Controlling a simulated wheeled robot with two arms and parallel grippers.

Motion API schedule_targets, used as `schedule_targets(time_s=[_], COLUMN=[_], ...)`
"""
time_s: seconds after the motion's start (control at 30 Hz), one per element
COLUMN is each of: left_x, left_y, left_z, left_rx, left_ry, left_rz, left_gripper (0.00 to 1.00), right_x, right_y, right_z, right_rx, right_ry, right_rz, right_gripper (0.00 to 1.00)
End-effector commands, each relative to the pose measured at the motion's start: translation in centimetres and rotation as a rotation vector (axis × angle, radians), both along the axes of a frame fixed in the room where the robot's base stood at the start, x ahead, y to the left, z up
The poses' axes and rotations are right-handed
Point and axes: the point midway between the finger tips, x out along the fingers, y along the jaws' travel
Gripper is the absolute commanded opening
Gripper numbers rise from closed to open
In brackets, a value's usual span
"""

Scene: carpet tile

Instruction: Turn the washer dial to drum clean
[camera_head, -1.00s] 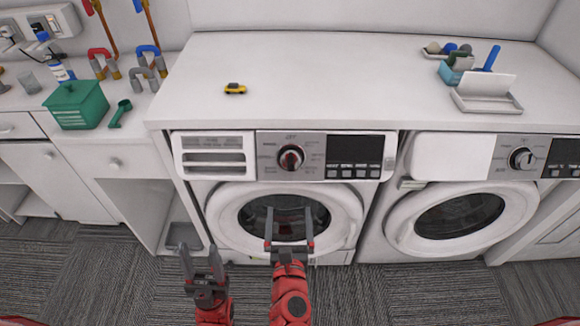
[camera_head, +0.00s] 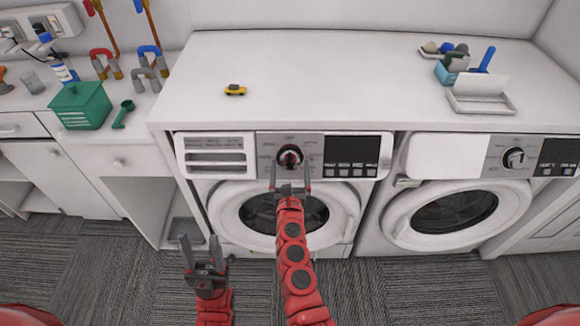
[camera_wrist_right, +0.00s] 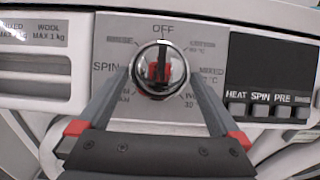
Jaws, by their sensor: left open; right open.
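The washer dial (camera_head: 290,156) is a round chrome-rimmed knob with a red and dark centre, on the left washer's front panel (camera_head: 320,143). In the right wrist view the dial (camera_wrist_right: 158,68) has its dark bar roughly upright, in line with OFF. SPIN is readable at left and MIXED at right; I cannot read a drum clean label. My right gripper (camera_head: 289,170) is open, its fingertips to either side of the dial's lower part; contact is unclear. In the wrist view its fingers (camera_wrist_right: 160,88) flank the dial. My left gripper (camera_head: 201,242) is open and empty, low in front of the washer.
A second washer (camera_head: 455,155) with its own dial (camera_head: 514,158) stands at right. A green box (camera_head: 80,106) and green scoop (camera_head: 122,113) sit at left. The carpet in front is clear.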

Motion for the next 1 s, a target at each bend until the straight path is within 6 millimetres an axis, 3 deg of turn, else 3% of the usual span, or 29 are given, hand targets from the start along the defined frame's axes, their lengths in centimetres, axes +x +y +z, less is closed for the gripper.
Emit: schedule_targets(time_s=[0.27,0.37,0.7,1.0], left_x=[0.0,-0.01,0.0,0.0], left_y=[0.0,0.0,0.0,0.0], left_z=[0.01,0.01,0.01,-0.07], left_rx=[0.0,0.0,0.0,0.0], left_ry=[0.0,0.0,0.0,0.0], left_rz=[0.0,0.0,0.0,0.0], left_gripper=[0.52,0.52,0.52,0.52], right_x=[0.17,0.16,0.14,0.14], right_y=[-0.02,-0.01,-0.01,-0.25], right_z=[-0.04,-0.03,-0.03,-0.15], right_rx=[0.0,0.0,-0.001,-0.028], right_ry=[0.001,0.001,0.001,0.002], right_rz=[0.0,0.0,0.0,0.012], right_gripper=[1.0,0.86,0.24,0.21])
